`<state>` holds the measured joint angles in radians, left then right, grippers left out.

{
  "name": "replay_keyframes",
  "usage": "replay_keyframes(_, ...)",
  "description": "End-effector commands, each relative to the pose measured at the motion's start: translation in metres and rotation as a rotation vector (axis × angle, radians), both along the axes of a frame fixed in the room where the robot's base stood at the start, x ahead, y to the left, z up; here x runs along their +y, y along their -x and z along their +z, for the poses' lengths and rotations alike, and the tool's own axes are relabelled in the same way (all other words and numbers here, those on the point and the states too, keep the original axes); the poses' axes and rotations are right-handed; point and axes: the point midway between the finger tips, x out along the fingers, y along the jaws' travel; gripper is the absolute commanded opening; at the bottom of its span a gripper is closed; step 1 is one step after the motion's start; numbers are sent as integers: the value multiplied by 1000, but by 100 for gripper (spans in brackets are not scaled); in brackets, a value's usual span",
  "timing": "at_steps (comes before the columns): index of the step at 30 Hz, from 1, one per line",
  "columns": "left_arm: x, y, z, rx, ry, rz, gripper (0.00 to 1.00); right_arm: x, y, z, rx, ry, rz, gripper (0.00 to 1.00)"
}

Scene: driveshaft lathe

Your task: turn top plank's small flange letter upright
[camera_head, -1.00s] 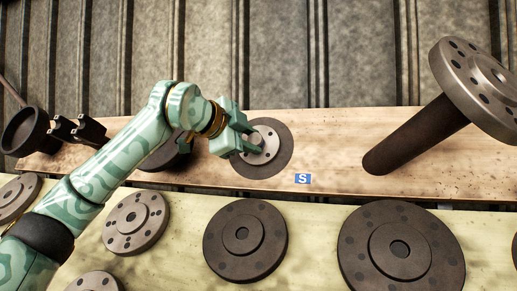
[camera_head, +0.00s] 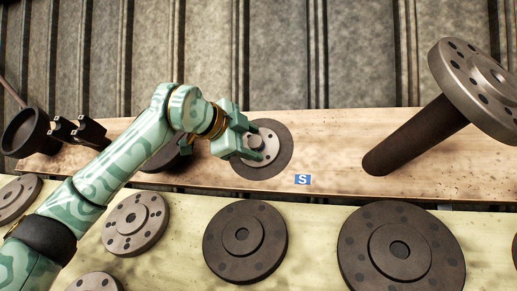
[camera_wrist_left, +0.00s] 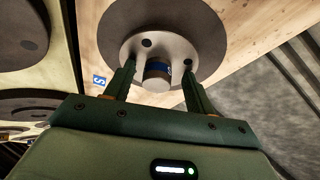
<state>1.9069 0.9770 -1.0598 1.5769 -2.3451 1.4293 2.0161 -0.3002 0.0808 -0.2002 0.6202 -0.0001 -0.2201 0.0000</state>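The small light-grey flange (camera_head: 268,146) lies on a larger dark disc (camera_head: 284,160) on the top plank (camera_head: 335,135). In the left wrist view the flange (camera_wrist_left: 147,42) shows bolt holes and a raised hub (camera_wrist_left: 157,84). A blue patch shows on the hub, but its letter cannot be read. My left gripper (camera_head: 257,149) is over the flange. In the left wrist view its two fingers (camera_wrist_left: 158,88) stand apart on either side of the hub, with gaps visible. A blue tag with a white S (camera_head: 303,179) lies on the plank. My right gripper is out of view.
A dark shaft with a large flange (camera_head: 475,85) stands at the right of the top plank. Dark clamp-like parts (camera_head: 78,130) and a dark cup (camera_head: 25,132) are at the left. Several flanges, including a dark one (camera_head: 245,265), lie on the nearer plank (camera_head: 310,235).

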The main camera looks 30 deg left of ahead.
Motion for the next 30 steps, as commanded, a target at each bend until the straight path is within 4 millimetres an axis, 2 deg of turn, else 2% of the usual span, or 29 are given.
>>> replay_keyframes(5, 1, 3, -1, 5, 0, 1, 55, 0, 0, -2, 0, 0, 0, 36)
replay_keyframes(8, 2, 15, 2, 1, -1, -1, 55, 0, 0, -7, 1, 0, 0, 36)
replay_keyframes(11, 6, 36, 8, -2, 1, 1, 55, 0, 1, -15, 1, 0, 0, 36)
replay_keyframes(15, 11, 73, 20, -3, 0, 1, 55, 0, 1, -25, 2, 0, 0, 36)
replay_keyframes(21, 18, 121, 37, -3, 0, 1, 55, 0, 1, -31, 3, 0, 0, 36)
replay_keyframes(25, 21, 141, 44, -1, 0, 0, 55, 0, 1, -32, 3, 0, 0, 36)
replay_keyframes(30, 23, 153, 47, 0, 0, 0, 55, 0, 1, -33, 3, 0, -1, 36)
